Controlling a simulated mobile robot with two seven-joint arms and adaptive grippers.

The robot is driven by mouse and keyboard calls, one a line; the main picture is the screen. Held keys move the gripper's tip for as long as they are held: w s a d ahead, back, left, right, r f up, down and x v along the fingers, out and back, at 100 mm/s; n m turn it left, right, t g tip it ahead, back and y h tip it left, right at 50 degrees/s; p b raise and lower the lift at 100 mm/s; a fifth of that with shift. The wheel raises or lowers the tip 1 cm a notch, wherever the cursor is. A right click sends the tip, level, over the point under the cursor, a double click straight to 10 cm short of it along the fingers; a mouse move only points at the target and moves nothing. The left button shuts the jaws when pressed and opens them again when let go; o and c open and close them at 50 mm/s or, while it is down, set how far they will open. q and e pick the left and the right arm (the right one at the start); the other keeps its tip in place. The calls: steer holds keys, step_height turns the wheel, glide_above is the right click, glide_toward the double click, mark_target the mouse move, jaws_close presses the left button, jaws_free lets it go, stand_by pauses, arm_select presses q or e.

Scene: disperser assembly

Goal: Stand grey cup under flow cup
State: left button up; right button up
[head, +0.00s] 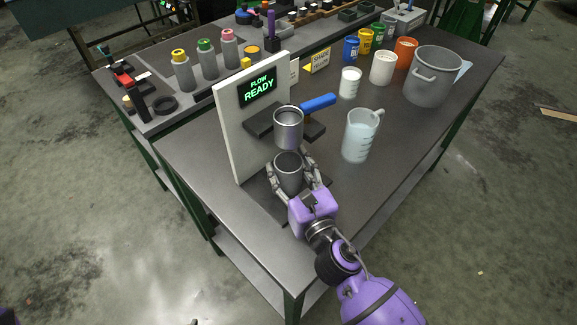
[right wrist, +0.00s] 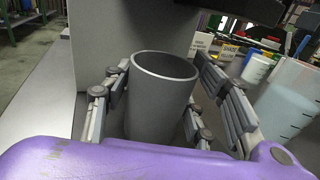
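The grey cup (head: 289,177) is upright, low over the dark base of the flow stand, below the flow cup (head: 288,128). I cannot tell whether its bottom touches the base. My right gripper (head: 294,172) has its fingers on both sides of the cup and looks shut on it. In the right wrist view the cup (right wrist: 160,100) stands between the gripper's fingers (right wrist: 160,92), its open rim up, its lower part hidden. The metal flow cup with a blue handle (head: 318,103) sits in a dark holder on the white panel (head: 229,120). My left gripper is out of view.
The panel's display reads "FLOW READY" (head: 258,87). A clear jug (head: 359,137) stands right of the stand, with a white cup (head: 349,84) behind it. A large grey pot (head: 432,77) and coloured tins stand farther back. The table front right of the jug is clear.

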steer(key=shift+o, duration=0.7)
steer(key=shift+r, duration=0.25)
steer(key=v, duration=0.3)
steer(key=b+v, duration=0.1)
steer(key=v, duration=0.6)
steer(key=shift+s+d+f+b, duration=0.15)
steer(key=shift+s+f+b, duration=0.1)
steer(key=shift+f+b, duration=0.05)
steer(key=shift+s+d+r, duration=0.15)
steer(key=shift+s+d, duration=0.05)
steer(key=shift+s, duration=0.4)
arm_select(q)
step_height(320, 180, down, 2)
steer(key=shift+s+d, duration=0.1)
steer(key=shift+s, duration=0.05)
arm_select(e)
steer(key=shift+r, duration=0.1)
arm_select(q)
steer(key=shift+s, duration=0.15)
